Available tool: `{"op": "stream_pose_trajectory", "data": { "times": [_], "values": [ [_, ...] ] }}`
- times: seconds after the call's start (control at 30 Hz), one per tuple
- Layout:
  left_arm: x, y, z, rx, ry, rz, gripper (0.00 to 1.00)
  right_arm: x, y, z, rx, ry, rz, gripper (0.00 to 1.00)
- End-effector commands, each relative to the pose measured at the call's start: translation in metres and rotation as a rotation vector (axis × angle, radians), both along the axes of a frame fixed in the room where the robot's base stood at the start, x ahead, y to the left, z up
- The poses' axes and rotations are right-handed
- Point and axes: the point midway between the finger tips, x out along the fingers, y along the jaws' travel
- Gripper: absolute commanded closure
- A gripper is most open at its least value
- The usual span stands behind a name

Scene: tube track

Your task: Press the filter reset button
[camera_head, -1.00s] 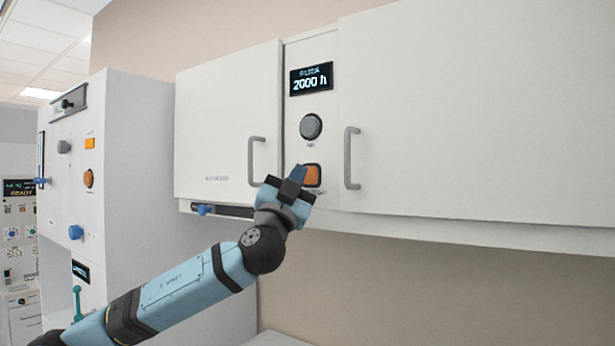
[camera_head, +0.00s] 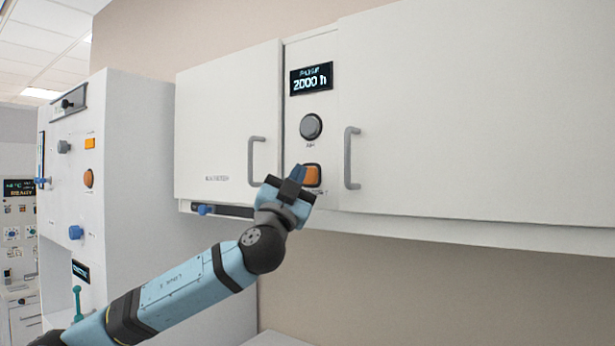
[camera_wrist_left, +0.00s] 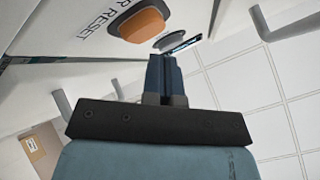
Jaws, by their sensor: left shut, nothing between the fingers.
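The filter reset button (camera_head: 312,175) is an orange square button in a dark frame, on the white panel between two cabinet doors. It also shows in the left wrist view as an orange block (camera_wrist_left: 142,26) beside the printed word RESET. My left gripper (camera_head: 299,172) is shut and empty, its blue fingertips in front of the button's left edge in the head view. In the left wrist view the fingertips (camera_wrist_left: 164,62) lie just below and right of the button. I cannot tell whether they touch it. My right gripper is not in view.
Above the button are a round grey knob (camera_head: 311,126) and a display (camera_head: 311,79) reading 2000 h. Grey door handles (camera_head: 352,158) (camera_head: 256,160) stand out on both sides. A tall white unit (camera_head: 140,190) with knobs and buttons stands at the left.

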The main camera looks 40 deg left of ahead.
Motion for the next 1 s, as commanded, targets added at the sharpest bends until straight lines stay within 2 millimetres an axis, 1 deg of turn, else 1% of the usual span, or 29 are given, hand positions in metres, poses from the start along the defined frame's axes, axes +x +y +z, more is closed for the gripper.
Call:
{"op": "stream_pose_trajectory", "data": {
  "times": [0.23,1.0],
  "values": [
    [0.008,0.001,-0.002,-0.001,0.0,-0.001,1.0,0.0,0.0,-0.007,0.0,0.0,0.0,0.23],
    [0.012,0.001,0.0,-0.001,0.0,-0.001,1.0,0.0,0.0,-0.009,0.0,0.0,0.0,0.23]
  ]
}}
